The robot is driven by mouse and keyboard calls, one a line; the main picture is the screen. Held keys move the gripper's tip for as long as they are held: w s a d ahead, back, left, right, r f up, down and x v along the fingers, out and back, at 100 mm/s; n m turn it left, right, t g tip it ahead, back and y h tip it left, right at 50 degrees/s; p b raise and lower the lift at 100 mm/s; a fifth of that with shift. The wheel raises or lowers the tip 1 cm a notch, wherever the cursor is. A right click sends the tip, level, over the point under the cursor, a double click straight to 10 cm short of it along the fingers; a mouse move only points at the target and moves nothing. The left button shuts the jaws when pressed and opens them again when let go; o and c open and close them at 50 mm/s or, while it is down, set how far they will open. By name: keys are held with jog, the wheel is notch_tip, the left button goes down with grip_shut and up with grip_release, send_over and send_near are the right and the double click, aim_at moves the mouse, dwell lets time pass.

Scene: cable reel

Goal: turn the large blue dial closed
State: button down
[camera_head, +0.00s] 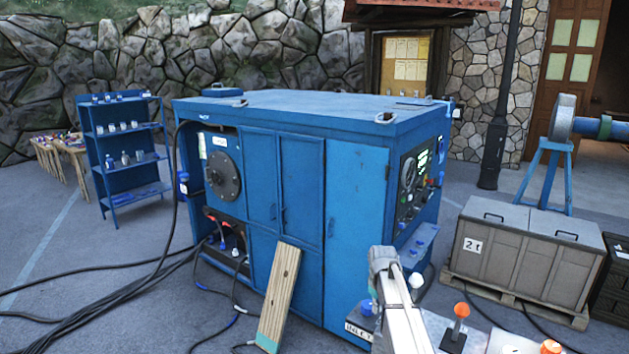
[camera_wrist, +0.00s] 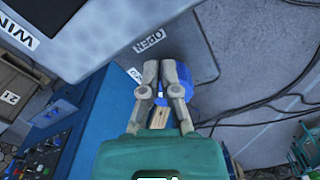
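The large blue dial (camera_wrist: 205,74) shows in the wrist view as a rounded blue shape, partly hidden behind my gripper (camera_wrist: 164,66). My gripper's two grey fingers lie close together at the tips, over the left part of the dial. I see nothing clearly held between them, and whether they touch the dial cannot be told. In the head view the fingertips cannot be made out.
A big blue machine cabinet (camera_head: 355,215) fills the middle of the head view, with a wooden plank (camera_head: 279,295) leaning on it. Black cables (camera_head: 110,300) lie on the ground at left. Grey crates (camera_head: 520,252) stand on a pallet at right. A grey panel (camera_wrist: 90,35) is near in the wrist view.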

jog(key=shift+w+d, duration=0.2)
jog(key=shift+w, duration=0.1)
dwell(0.4)
jog(key=shift+s+d, duration=0.25)
jog(key=shift+s, duration=0.05)
dwell(0.3)
notch_tip(320, 180, up, 6)
jog(key=p, duration=0.6)
dwell(0.3)
jog(key=a, duration=0.1)
jog(key=s+a+r+p, duration=0.1)
jog(key=shift+s+a, duration=0.15)
jog(key=shift+a, duration=0.25)
jog(key=shift+f, duration=0.1)
dwell(0.4)
